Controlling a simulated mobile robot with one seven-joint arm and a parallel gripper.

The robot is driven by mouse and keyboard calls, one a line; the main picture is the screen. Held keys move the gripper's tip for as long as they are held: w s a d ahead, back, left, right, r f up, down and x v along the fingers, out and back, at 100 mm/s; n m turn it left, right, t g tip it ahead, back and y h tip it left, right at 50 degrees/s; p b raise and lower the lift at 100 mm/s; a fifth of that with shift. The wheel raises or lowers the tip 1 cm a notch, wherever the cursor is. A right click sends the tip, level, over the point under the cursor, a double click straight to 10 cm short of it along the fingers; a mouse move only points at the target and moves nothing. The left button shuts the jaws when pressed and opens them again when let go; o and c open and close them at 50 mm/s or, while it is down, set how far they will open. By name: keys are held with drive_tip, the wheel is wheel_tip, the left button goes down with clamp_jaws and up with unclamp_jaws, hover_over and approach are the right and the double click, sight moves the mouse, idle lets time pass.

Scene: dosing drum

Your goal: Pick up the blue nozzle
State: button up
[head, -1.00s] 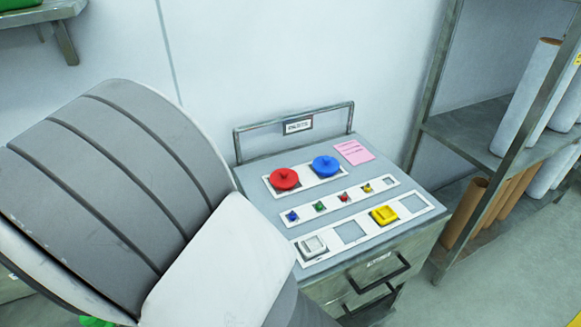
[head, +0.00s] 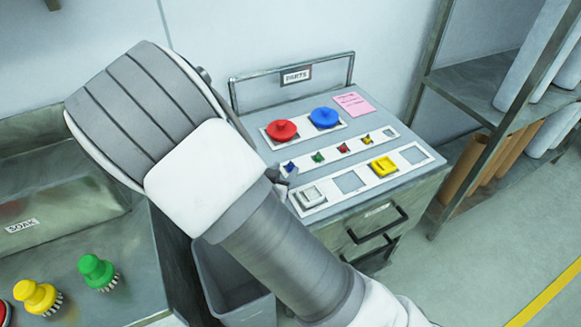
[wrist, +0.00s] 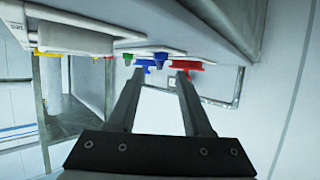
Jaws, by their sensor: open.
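The blue nozzle (head: 289,166) is the small blue piece at the left end of the narrow middle strip on the parts cart. In the wrist view the small blue piece (wrist: 160,57) shows near the top, between the fingertips in the picture and beyond them. My gripper (wrist: 159,73) is open, with nothing between its fingers. In the head view my arm hides most of it; a small grey part of it (head: 280,178) shows just left of the strip's left end. I cannot tell the exact gap to the nozzle.
Green (head: 318,157), red (head: 342,148) and yellow (head: 367,139) small pieces share the strip. A red lid (head: 282,130) and blue lid (head: 323,117) stand behind; white (head: 312,195) and yellow (head: 382,166) blocks in front. A grey bin (head: 235,290) is below my arm.

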sight(290, 163)
drive_tip(key=x, duration=0.4)
drive_tip(key=shift+r, duration=0.1)
clamp_jaws()
